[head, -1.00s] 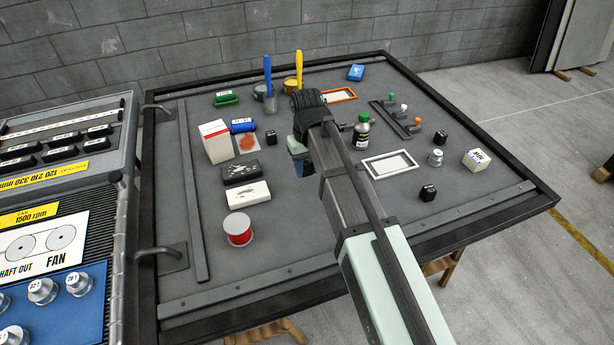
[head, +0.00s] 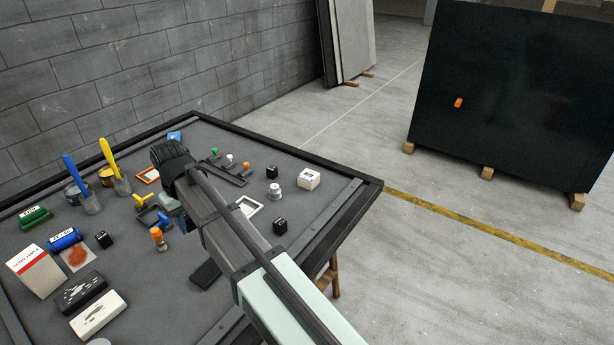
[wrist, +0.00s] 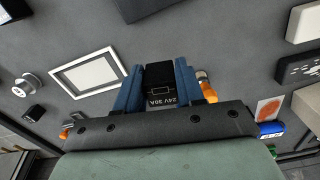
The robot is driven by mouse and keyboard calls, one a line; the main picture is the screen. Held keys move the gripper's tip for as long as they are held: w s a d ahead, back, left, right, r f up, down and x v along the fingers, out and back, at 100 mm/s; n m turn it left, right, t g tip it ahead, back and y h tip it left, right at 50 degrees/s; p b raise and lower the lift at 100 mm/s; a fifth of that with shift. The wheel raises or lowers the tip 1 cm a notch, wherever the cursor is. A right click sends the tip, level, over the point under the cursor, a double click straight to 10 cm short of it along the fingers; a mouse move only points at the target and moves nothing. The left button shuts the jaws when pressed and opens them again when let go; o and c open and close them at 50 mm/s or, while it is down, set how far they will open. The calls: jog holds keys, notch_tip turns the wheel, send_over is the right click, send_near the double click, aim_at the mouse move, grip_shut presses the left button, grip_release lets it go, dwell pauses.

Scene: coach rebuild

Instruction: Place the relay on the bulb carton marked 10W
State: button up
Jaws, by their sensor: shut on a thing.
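My gripper (wrist: 157,88) is shut on a black relay lettered "24V 30A" (wrist: 160,82), with a blue jaw on each side of it in the wrist view. In the head view my gripper (head: 172,214) is over the middle of the bench, and my arm partly covers it. The relay cannot be made out clearly there. A small white carton with dark print (head: 308,179) stands near the bench's right corner, apart from my gripper and to its right. It looks like a bulb carton, but its wattage is too small to read.
Between gripper and carton are a white frame (head: 248,207), a metal knob-like part (head: 275,191) and small black blocks (head: 280,226) (head: 272,172). An orange-topped part (head: 158,238) stands close by. A red-and-white carton (head: 38,270) and a white box (head: 99,315) are at left.

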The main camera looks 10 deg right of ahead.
jog(key=w+d+r+m, duration=0.1)
jog(key=w+d+m, duration=0.1)
jog(key=w+d, duration=0.75)
jog(key=w+d+r+m, duration=0.15)
jog(key=w+d, duration=0.25)
jog(key=d, duration=1)
jog(key=w+d+r+m, duration=0.1)
jog(key=w+d+m, duration=0.2)
jog(key=w+d, duration=0.6)
send_over(309, 176)
jog(key=shift+m, duration=0.35)
notch_tip(309, 176, down, 9)
jog(key=shift+r, duration=0.1)
jog(key=o, duration=1)
notch_tip(309, 176, up, 12)
